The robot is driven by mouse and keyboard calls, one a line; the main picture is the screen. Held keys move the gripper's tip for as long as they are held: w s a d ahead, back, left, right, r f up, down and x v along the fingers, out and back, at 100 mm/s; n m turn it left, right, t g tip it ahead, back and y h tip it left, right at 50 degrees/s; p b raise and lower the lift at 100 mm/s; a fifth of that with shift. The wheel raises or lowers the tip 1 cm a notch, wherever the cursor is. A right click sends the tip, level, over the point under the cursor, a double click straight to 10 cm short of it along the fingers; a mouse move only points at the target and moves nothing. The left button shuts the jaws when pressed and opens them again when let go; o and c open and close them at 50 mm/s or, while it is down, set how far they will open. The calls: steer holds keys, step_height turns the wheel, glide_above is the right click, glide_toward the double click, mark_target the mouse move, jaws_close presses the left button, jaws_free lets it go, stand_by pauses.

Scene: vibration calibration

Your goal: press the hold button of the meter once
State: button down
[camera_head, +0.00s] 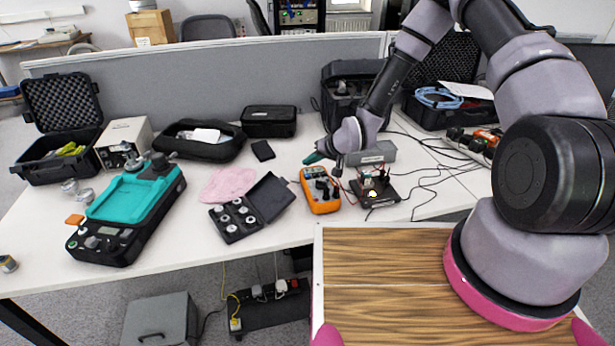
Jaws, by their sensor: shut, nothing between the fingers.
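The meter (308,203) is an orange handheld multimeter with a dark face. It lies on the white table, right of centre, with leads running from it. Its hold button is too small to make out.
A black device with a board (376,190) stands right of the meter, with a grey box (375,154) behind it. An open black case of round weights (236,219) lies to the left. A teal-topped machine (130,198) stands further left. Black cables cross the table's right side.

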steer(key=shift+f, duration=1.35)
steer(key=shift+f, duration=0.1)
stand_by(1.0)
steer(key=shift+f, duration=0.3)
steer(key=shift+f, duration=0.4)
stand_by(0.5)
stand_by(0.4)
steer(key=shift+r, duration=0.8)
steer(key=shift+r, duration=0.1)
step_height(320, 180, up, 5)
steer(key=shift+f, duration=0.1)
